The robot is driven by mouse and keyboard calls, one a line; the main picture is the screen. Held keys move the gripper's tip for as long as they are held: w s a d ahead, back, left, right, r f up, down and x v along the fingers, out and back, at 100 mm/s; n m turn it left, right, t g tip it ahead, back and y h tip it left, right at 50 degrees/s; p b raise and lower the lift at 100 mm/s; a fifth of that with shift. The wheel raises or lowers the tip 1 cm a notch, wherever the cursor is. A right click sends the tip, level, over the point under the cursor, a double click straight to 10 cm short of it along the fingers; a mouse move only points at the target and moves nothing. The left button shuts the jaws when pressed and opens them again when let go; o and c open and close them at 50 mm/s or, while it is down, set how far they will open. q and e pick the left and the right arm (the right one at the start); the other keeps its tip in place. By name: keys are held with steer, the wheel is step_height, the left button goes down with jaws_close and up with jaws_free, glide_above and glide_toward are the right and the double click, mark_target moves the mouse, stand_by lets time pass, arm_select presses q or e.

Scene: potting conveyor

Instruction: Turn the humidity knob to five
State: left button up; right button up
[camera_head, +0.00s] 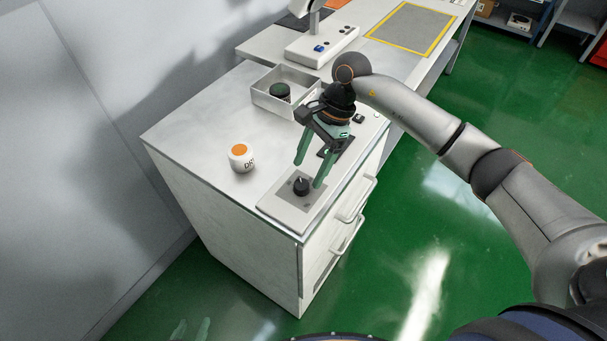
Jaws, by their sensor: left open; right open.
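The humidity knob, a black round knob (301,187) with a light pointer mark, sits on a grey panel (283,205) at the near end of the white cabinet top. The numbers around it are too small to read. My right gripper (308,174) comes in from the right and points down with its green fingers apart. One fingertip is above and behind the knob, the other just to its right. I cannot tell whether either touches it. My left gripper (192,329) shows only its green fingertips, apart and empty, low over the floor at the bottom left.
A white jar with an orange lid (241,158) stands left of the panel. A white open box (267,99) holding a dark green-lidded jar (280,92) stands behind. Drawer handles (357,199) stick out at the cabinet's right side. The cabinet top's left part is clear.

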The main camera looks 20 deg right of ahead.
mark_target(302, 184)
steer(key=shift+x, duration=2)
steer(key=shift+c, duration=0.3)
jaws_close()
